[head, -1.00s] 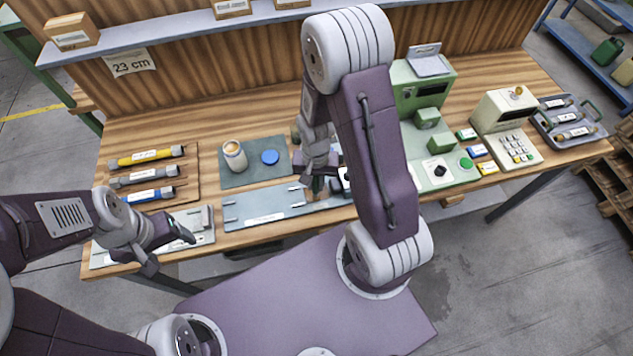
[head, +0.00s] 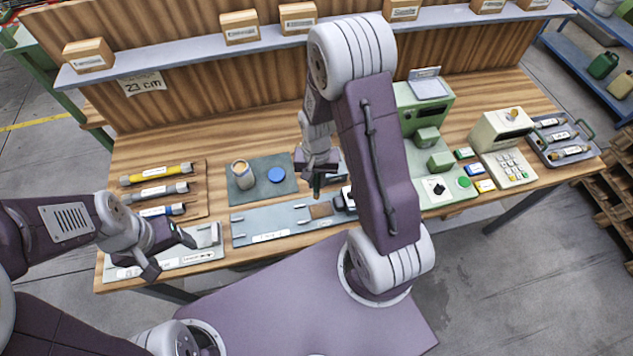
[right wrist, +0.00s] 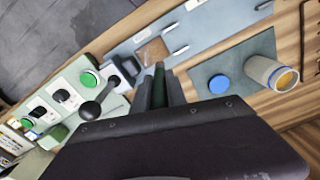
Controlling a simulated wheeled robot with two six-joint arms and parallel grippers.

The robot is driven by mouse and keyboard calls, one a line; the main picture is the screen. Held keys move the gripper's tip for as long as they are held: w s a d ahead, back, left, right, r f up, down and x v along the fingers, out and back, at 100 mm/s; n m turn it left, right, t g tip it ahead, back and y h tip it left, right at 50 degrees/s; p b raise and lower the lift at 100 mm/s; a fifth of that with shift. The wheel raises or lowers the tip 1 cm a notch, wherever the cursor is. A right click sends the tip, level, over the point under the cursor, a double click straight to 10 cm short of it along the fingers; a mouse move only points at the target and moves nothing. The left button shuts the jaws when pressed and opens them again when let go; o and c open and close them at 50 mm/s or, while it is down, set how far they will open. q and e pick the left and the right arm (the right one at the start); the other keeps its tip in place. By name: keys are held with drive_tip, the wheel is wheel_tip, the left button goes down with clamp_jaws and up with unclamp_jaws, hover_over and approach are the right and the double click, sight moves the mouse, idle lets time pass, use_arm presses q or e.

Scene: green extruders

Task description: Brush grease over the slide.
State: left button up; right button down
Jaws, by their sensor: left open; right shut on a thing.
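A blue-grey plate (head: 282,217) with several small pins lies at the front of the bench, with a brown patch (head: 320,210) toward its right end; I cannot tell whether this patch is grease. The patch also shows in the right wrist view (right wrist: 152,52). My right gripper (head: 317,178) is shut on a thin green-handled tool, likely the brush (head: 317,187), above the plate; its tip is not clear. An open jar with tan contents (head: 243,174) and a blue lid (head: 276,174) stand on a dark mat. My left gripper (head: 168,256) is open and empty over the front left.
A tray of colored tubes (head: 160,190) lies at the left, behind a light plate (head: 197,252). A green machine with knob and button (head: 440,185) stands right of my right arm. A keypad terminal (head: 505,150) stands farther right. Boxes line the shelf above.

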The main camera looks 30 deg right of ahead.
drive_tip(key=shift+w+r+p, duration=0.1)
drive_tip(key=shift+r+p, duration=0.5)
drive_tip(key=shift+r, duration=0.55)
drive_tip(key=shift+s+a, duration=0.1)
drive_tip(key=shift+s, duration=0.1)
drive_tip(key=shift+w+f, duration=0.1)
drive_tip(key=shift+w, duration=0.05)
